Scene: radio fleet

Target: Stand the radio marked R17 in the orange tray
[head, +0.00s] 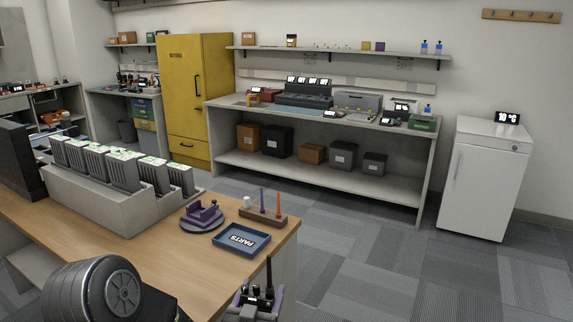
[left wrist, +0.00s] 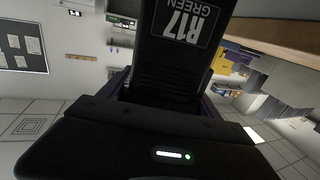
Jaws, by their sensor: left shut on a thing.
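The black radio (head: 268,282) shows at the bottom edge of the head view, with its antenna pointing up. Its label "R17 GREEN" shows in the left wrist view (left wrist: 182,35). My left gripper (head: 256,300), with purple fingers, is shut on this radio and holds it beside the front right end of the wooden bench. The radio's lower part is cut off in the head view. My right gripper is out of view. I cannot make out an orange tray in either view.
The wooden bench (head: 150,240) carries a grey rack (head: 105,205) of several slotted units, a purple fixture (head: 202,214), a blue PARTS tray (head: 241,238) and a wooden peg block (head: 262,217). A far grey bench (head: 320,123) holds chargers and boxes. A yellow cabinet (head: 188,120) and white fridge (head: 484,190) flank it. Carpet between is clear.

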